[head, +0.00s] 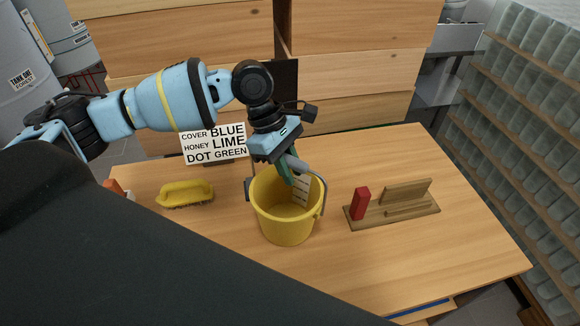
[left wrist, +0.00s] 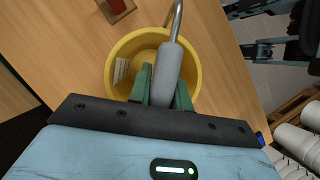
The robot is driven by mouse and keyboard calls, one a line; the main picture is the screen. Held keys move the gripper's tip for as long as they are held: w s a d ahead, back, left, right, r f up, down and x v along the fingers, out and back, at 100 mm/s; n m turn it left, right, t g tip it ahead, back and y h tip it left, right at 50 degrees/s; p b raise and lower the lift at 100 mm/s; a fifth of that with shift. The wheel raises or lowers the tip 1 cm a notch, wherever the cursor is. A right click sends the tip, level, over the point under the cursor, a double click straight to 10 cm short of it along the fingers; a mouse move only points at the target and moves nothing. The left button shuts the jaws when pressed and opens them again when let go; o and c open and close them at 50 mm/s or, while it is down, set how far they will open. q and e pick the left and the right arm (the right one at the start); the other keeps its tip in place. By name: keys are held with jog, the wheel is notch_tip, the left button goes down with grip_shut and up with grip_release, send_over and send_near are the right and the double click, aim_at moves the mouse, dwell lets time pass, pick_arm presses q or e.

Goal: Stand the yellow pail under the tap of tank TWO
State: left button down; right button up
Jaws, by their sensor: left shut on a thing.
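The yellow pail (head: 287,222) is at the middle of the wooden table, upright, with its grey wire handle raised. My left gripper (head: 290,170) is above the pail's mouth, shut on the grey grip of that handle. The left wrist view shows the grip (left wrist: 167,72) between the green fingers, with the yellow pail (left wrist: 128,48) beneath. I cannot tell whether the pail's base touches the table. A pale marked strip shows inside the pail. A grey tank (head: 28,85) at the upper left has a partly readable label, apparently TANK ONE. No tap is clearly visible. My right gripper is not seen.
A yellow-handled brush (head: 186,193) lies left of the pail. A word sign (head: 214,145) stands behind. A wooden stand with a red block (head: 360,204) is to the right. Stacked wooden drawers (head: 345,75) close off the back. The table's right front (head: 450,245) is clear.

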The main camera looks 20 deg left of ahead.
pick_arm(q)
jog(key=c, duration=1.3)
grip_release()
jog(key=shift+f, duration=0.1)
jog(key=v, duration=1.2)
